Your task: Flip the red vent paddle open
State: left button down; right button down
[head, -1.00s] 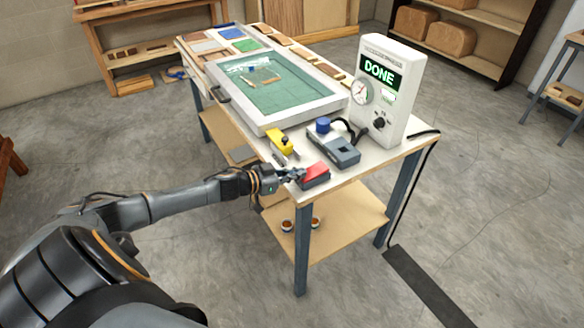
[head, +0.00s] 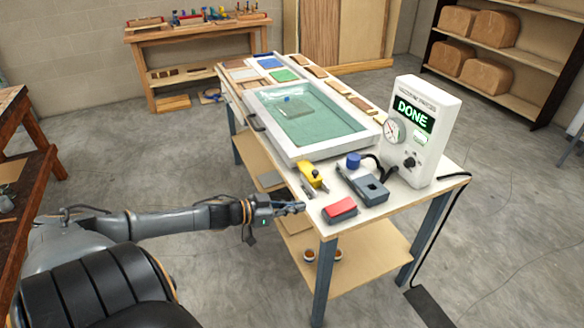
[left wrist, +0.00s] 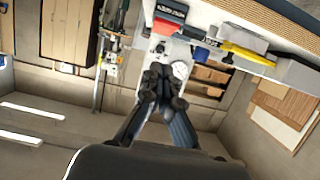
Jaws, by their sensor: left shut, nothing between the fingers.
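The red vent paddle (head: 340,207) sits on a small dark box at the near corner of the white bench. It also shows at the top of the left wrist view (left wrist: 166,26). The paddle's exact tilt is hard to tell. My left gripper (head: 302,207) is shut and empty, just left of the paddle and apart from it, near the bench edge. Its closed fingers show in the left wrist view (left wrist: 160,76). The vacuum press unit (head: 423,130) reads DONE in green and has a dial and a black knob. My right gripper is not in view.
A yellow tool (head: 313,174) and a grey device (head: 362,184) with a blue cap lie behind the paddle. A white-framed press bed (head: 368,138) with a green sheet fills the middle. A black cable hangs off the right end. The floor in front is clear.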

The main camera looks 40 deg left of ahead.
pick_arm(q)
jog(key=shift+s+a+r, duration=0.1)
jog(key=shift+s+a, duration=0.1)
jog(key=shift+s, duration=0.3)
dwell(0.3)
jog(key=s+a+f+n+g+y, duration=0.15)
jog(key=s+f, duration=0.35)
jog(key=f, duration=0.5)
jog(key=s+a+f+n+g+y, duration=0.1)
jog(key=s+a+f+y, duration=0.3)
jog(key=f, duration=0.6)
jog(key=s+d+f+n+g+y, duration=0.15)
jog(key=s+f, duration=0.35)
jog(key=f, duration=0.5)
jog(key=s+d+f+g, duration=0.4)
jog(key=s+d+f, duration=0.4)
jog(key=s+f, duration=0.45)
jog(key=s+d+f+m+g+h, duration=0.1)
jog(key=s+d+f+g, duration=0.3)
jog(key=s+d, duration=1.1)
notch_tip(320, 180, down, 2)
jog(key=shift+d+f+m+b, duration=0.1)
jog(key=shift+d+m+b, duration=0.05)
jog(key=shift+m+b, duration=0.35)
jog(key=shift+w, duration=0.1)
